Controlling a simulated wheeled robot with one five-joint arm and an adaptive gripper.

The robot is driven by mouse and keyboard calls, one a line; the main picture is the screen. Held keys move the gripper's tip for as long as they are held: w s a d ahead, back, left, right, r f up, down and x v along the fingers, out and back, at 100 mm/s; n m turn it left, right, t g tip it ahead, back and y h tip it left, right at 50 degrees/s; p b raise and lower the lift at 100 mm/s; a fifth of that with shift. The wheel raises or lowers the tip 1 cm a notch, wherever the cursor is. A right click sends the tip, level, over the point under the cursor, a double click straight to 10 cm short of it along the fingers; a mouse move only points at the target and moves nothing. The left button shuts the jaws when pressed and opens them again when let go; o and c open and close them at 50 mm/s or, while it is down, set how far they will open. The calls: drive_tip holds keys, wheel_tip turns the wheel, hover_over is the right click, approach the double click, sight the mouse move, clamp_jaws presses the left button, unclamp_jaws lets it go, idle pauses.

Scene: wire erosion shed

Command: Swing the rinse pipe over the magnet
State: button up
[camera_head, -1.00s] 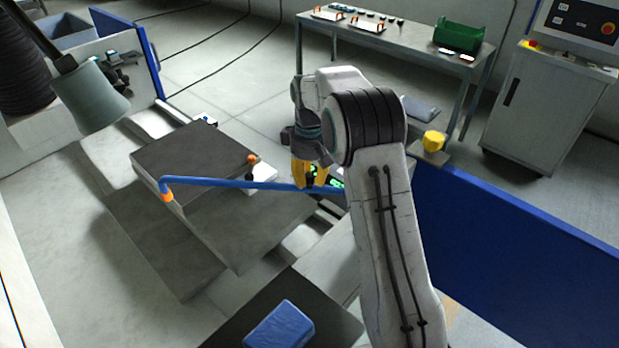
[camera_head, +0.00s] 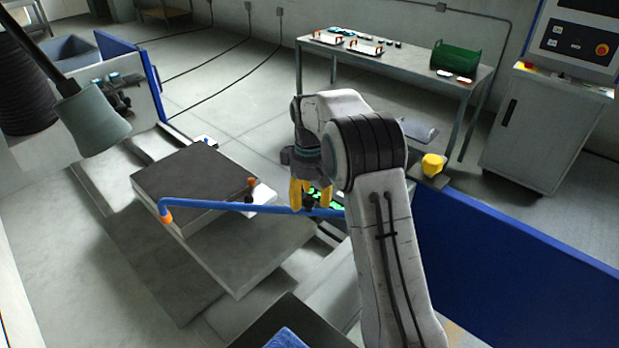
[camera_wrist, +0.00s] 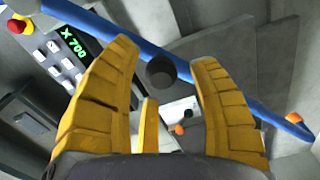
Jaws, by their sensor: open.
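The rinse pipe (camera_head: 225,205) is a thin blue tube with an orange tip. It runs level from near my gripper to the left, its tip by the left front corner of a grey block with a dark top (camera_head: 190,176), which looks like the magnet. The pipe also crosses the wrist view (camera_wrist: 147,48). My gripper (camera_head: 309,207) has yellow fingers and is open and empty, pointing down at the pipe. In the wrist view a dark round knob (camera_wrist: 161,72) beside the pipe shows between the spread fingers (camera_wrist: 166,62); whether they touch it I cannot tell.
An orange-knobbed lever (camera_head: 252,183) stands by the block's right side. A grey nozzle (camera_head: 95,120) hangs at the left. A blue panel (camera_head: 510,250) stands at the right. A display panel (camera_wrist: 68,50) with buttons is close to my fingers.

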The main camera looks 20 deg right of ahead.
wheel_tip(320, 180, up, 11)
idle(0.5)
drive_tip(key=shift+a, duration=0.15)
